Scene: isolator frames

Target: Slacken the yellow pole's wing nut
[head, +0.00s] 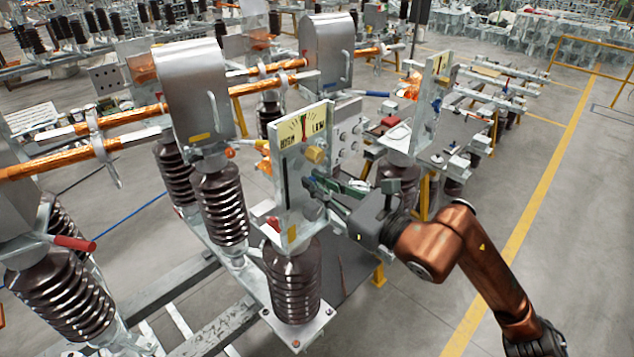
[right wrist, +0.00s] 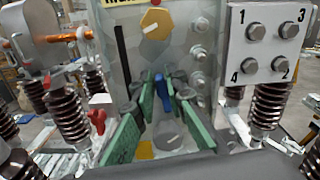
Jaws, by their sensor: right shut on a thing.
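An upright pale panel (head: 305,190) stands on a dark ribbed insulator, with a yellow dial label (head: 300,128) on top. The panel carries a yellow knob (head: 316,155), also in the right wrist view (right wrist: 156,24), and a yellow square tag (head: 291,233) low down. A blue wing-nut-like piece (right wrist: 163,92) stands upright on the panel's face. My right gripper (head: 322,187) reaches the panel from the right. Its green-padded fingers (right wrist: 164,98) are shut on the blue piece, covering part of it. A red wing-shaped piece (right wrist: 97,121) sits left of the fingers. My left gripper is out of view.
A plate with numbered bolts (right wrist: 268,42) stands close right of the panel in the wrist view. A grey metal housing (head: 193,90) on ribbed insulators and copper-coloured bars (head: 75,155) stand left. Open floor with a yellow line (head: 530,215) lies right.

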